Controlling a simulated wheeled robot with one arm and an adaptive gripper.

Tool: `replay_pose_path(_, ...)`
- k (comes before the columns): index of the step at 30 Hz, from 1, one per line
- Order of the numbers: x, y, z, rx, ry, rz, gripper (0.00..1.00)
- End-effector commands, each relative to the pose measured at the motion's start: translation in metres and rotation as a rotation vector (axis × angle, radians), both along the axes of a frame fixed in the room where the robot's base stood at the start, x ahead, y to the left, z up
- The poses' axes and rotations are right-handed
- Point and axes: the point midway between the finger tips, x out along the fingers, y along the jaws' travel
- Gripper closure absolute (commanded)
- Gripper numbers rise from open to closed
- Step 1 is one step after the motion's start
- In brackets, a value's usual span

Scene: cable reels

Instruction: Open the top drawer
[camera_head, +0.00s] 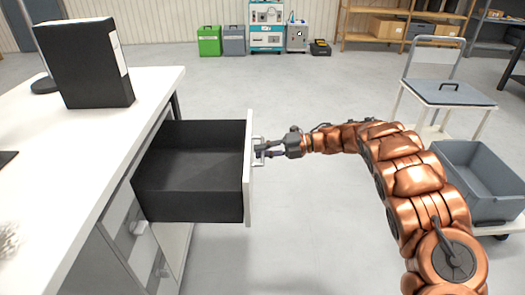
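The top drawer (190,196) sticks well out to the right from the white-topped desk (150,85). Its dark inside shows and looks empty. Its white front panel (249,170) stands upright at the right end, seen nearly edge-on. A small pale handle (259,145) is on the outer side of the panel. My gripper (263,150) is at the handle, with its fingers pointing left towards the panel. The fingers are too small in the picture to tell whether they are closed on the handle or only around it.
Lower drawers (138,235) with handles are shut below. A black binder (85,62) stands on the desk. A cart (450,93) and a grey bin (482,180) are at the right. Green and grey boxes and shelves line the back. The floor between is clear.

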Motion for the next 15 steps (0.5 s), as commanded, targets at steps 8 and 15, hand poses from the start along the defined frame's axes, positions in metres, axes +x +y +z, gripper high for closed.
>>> replay_pose_path(8,0.0001,-0.0004,0.0007,0.001,-0.001,0.0,0.63)
replay_pose_path(15,0.0003,-0.0027,0.0014,0.001,-0.001,-0.001,0.63)
